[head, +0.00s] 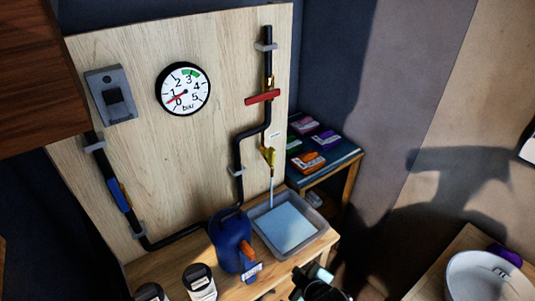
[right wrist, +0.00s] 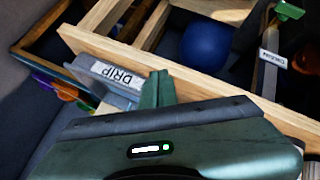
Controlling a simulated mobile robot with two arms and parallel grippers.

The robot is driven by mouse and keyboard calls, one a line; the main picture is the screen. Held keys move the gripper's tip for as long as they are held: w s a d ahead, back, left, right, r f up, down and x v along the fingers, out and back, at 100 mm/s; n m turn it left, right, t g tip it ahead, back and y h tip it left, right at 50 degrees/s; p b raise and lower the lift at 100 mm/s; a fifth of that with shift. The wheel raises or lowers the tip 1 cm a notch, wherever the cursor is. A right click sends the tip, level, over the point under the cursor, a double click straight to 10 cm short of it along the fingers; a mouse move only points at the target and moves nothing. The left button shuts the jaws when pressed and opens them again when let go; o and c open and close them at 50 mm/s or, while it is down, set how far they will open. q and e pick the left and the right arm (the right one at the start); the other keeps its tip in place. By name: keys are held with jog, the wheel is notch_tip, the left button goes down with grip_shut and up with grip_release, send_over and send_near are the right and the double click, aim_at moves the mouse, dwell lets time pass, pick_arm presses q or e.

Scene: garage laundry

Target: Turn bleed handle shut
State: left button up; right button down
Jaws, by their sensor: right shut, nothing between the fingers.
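A red bar handle (head: 263,97) sits crosswise on the black pipe on the wooden panel, in the head view. Below it is a brass outlet (head: 268,156) with a small label beside it. A thin stream of water (head: 272,190) falls from it into the grey tray (head: 322,233). A blue vessel (head: 228,232) with an orange lever (head: 247,250) and a tag stands left of the tray. I cannot tell for certain which is the bleed handle. My right gripper (head: 312,276) is low, in front of the tray, shut and empty. My left gripper is not in view.
The gauge (head: 183,89) needle points low, between 0 and 1. A switch box (head: 111,95) and a blue-handled pipe (head: 119,195) are on the panel. Jars (head: 199,281) stand on the bench front. A basin (head: 488,278) is at right.

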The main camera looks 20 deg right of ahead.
jog(key=w+a+r+n+t, duration=0.2)
jog(key=w+r+n+t, duration=0.2)
jog(key=w+r, duration=0.55)
jog(key=n+t+y, duration=0.2)
jog(key=n+t, duration=0.3)
jog(key=n, duration=0.1)
send_near(270, 155)
jog(key=s+a+r, duration=0.2)
jog(key=s+a, duration=0.2)
jog(key=a, duration=0.1)
jog(key=w+d+p, duration=0.3)
jog(key=w+p, duration=0.1)
jog(key=w, duration=0.6)
jog(key=shift+w+f, duration=0.25)
jog(key=shift+w, duration=0.1)
jog(key=shift+w+d+g, duration=0.15)
jog(key=shift+g, duration=0.15)
